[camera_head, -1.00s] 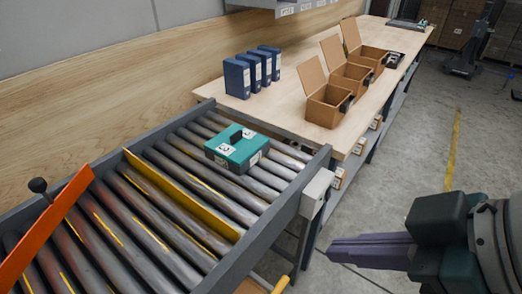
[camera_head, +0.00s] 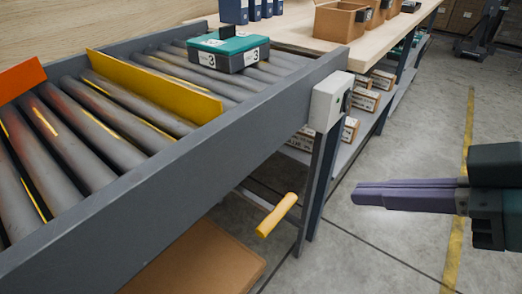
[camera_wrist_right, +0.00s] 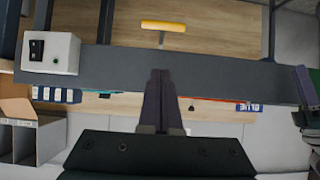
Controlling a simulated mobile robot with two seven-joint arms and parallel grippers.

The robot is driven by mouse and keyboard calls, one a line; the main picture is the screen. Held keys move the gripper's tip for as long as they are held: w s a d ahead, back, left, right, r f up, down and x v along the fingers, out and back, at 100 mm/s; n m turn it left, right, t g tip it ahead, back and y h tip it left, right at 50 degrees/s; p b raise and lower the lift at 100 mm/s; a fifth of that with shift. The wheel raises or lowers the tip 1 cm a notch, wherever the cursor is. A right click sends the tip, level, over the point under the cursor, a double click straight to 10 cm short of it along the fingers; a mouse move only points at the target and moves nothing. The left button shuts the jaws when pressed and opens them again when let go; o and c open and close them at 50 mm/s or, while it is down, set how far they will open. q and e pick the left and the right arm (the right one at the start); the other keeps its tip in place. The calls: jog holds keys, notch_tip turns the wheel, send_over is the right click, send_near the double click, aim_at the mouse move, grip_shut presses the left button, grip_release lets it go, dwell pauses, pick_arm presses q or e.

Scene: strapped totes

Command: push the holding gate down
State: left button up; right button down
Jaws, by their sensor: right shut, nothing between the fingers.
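The yellow plate (camera_head: 155,87) stands up across the rollers; it looks like the holding gate. An orange bar (camera_head: 20,78) shows at the left edge, cut off. A yellow handle (camera_head: 277,214) sticks out below the conveyor's near side rail, and it also shows in the right wrist view (camera_wrist_right: 163,26). My right gripper (camera_head: 356,194) is shut and empty, out over the floor to the right of the handle, touching nothing. Its closed fingers show in the right wrist view (camera_wrist_right: 160,73). A purple and green part (camera_wrist_right: 307,85) at that view's right edge may be my left gripper.
A teal-lidded tote (camera_head: 228,50) sits on the rollers beyond the yellow plate. A grey control box (camera_head: 328,102) is fixed to the conveyor's side rail (camera_head: 215,148). A table with cardboard boxes (camera_head: 341,22) and blue binders (camera_head: 234,10) stands behind. The floor by my right gripper is clear.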

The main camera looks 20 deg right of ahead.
jog(key=shift+f, duration=0.2)
jog(key=s+d+f+b+x, duration=0.1)
jog(key=b+x, duration=0.4)
jog(key=x, duration=0.7)
jog(key=shift+w+a+f, duration=0.15)
jog(key=shift+w+f, duration=0.1)
jog(key=shift+f, duration=0.7)
jog(key=shift+f, duration=0.1)
notch_tip(320, 180, down, 7)
jog(key=b, duration=0.5)
jog(key=shift+r, duration=0.35)
